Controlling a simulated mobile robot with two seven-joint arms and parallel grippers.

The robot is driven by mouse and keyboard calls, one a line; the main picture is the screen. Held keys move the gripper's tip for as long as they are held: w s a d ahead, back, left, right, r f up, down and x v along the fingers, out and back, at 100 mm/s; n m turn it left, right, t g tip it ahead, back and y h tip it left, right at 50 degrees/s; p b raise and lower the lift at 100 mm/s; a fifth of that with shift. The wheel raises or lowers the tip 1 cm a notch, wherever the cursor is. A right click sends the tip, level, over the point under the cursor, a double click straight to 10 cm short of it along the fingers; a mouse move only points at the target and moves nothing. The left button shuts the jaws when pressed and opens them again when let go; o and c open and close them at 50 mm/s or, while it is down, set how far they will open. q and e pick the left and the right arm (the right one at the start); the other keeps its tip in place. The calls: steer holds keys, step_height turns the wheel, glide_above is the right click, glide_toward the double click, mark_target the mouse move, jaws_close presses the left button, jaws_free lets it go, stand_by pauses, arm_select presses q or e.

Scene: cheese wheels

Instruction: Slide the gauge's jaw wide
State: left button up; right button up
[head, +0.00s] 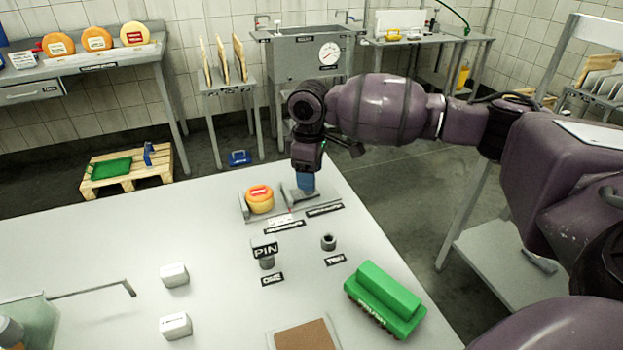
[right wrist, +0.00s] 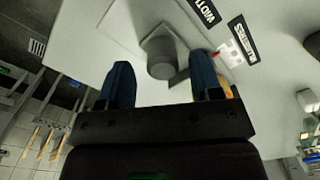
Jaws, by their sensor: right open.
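The gauge (head: 246,208) is a grey metal fixture near the far edge of the white table. A small orange cheese wheel (head: 259,201) with a red label sits at its left part. The gauge's jaw (head: 290,194) is at its right part, partly hidden by my right gripper (head: 306,183). In the right wrist view, the blue fingers of my right gripper (right wrist: 162,82) are apart, with a grey round knob (right wrist: 160,62) on the jaw showing beyond and between them. Contact cannot be told. My left gripper is not in view.
Black labels (head: 284,227) lie in front of the gauge. A pin (head: 266,256) and a small dark socket (head: 328,242) stand nearer. A green brush (head: 385,298) lies at the right, white blocks (head: 175,274) at the left. Table space left of the gauge is clear.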

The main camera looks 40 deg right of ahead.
step_height(320, 180, up, 8)
steer(key=shift+r+p, duration=0.15)
steer(key=shift+p, duration=0.65)
steer(key=shift+s, duration=0.1)
